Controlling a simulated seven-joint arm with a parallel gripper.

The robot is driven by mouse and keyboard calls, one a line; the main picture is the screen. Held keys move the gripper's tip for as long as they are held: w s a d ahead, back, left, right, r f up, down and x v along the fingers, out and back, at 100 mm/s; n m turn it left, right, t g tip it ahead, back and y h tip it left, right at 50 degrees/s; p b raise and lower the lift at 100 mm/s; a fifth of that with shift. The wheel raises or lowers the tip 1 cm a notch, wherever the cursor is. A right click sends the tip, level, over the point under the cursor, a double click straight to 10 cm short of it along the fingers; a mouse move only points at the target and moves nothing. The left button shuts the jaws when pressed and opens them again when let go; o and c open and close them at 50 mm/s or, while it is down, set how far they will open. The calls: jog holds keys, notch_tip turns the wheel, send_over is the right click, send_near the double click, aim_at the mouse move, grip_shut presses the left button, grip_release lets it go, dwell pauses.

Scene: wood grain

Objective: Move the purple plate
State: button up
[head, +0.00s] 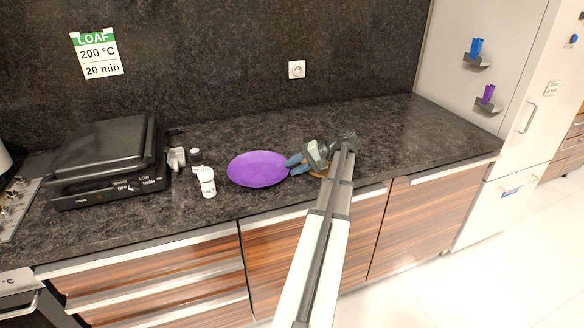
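The purple plate (257,169) lies on the dark counter, left of my gripper, and looks flat. My gripper (290,166) reaches in from the right, with its blue fingers at the plate's right rim. The fingertips overlap or meet the rim in this view. I cannot tell whether they are closed on it or only beside it. Most of the plate is in plain sight; only its right edge is partly hidden by the fingers.
A black grill (105,165) sits farther left. The counter (400,130) is clear to the right of my arm. A tan thing shows partly below my gripper.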

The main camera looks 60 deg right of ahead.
jog(key=v, duration=1.1)
jog(key=shift+r, duration=0.1)
